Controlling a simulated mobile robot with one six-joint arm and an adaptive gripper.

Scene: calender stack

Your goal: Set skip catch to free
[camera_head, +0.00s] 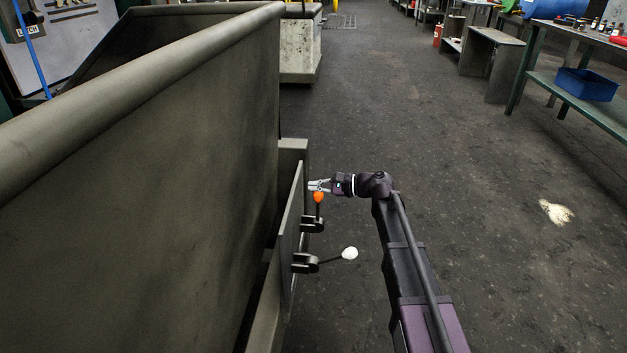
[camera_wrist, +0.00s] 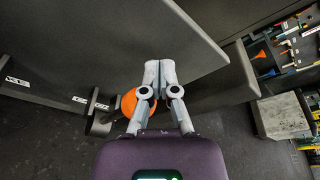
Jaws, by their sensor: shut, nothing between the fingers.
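A large olive-grey skip (camera_head: 150,150) fills the left of the head view. On a plate (camera_head: 291,235) at its near right end are two levers. One has an orange knob (camera_head: 319,197) and points up in the picture from its dark pivot. The other has a white knob (camera_head: 349,253) and sticks out to the right. My gripper (camera_head: 312,186) is shut and empty just above the orange knob. In the wrist view the orange knob (camera_wrist: 129,102) is left of my closed fingers (camera_wrist: 160,75), partly behind them; I cannot tell whether they touch.
White lettering on dark labels (camera_wrist: 80,99) near the lever is too small to read. The floor (camera_head: 480,200) right of my arm is clear, with a pale patch. Green benches (camera_head: 570,85) with a blue bin (camera_head: 586,84) stand at the far right.

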